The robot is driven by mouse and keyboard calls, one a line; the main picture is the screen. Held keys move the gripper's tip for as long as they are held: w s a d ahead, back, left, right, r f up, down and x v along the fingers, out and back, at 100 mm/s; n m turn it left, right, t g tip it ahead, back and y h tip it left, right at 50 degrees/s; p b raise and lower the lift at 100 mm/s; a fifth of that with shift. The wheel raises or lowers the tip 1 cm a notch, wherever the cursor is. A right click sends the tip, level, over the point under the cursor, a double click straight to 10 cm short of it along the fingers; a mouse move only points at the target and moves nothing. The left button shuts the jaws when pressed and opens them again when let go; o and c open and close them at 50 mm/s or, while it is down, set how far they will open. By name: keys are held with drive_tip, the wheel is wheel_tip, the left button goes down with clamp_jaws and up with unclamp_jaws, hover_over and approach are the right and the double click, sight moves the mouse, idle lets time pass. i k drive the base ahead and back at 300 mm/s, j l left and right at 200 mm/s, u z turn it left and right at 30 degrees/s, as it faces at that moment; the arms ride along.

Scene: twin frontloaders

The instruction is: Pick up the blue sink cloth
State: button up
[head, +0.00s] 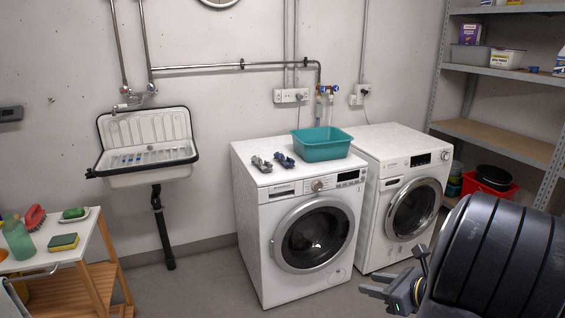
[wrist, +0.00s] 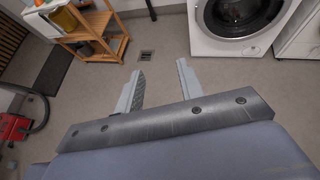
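A wall sink (head: 150,172) with a dark rim hangs at the left in the head view. Blue and white strips (head: 146,157) show inside its basin; I cannot tell whether they are a cloth or a rack. My gripper (head: 394,271) is low at the right, in front of the right machine and far from the sink. In the wrist view my gripper (wrist: 159,72) has its fingers apart, with only floor between them.
A wooden trolley (head: 108,250) with a bottle, brush and sponge stands at the left. Shelves (head: 500,140) stand at the right. Floor between is clear.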

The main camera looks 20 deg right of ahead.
sight(278, 154)
drive_tip(key=i+z, duration=0.25)
drive_tip(key=i, duration=2.3)
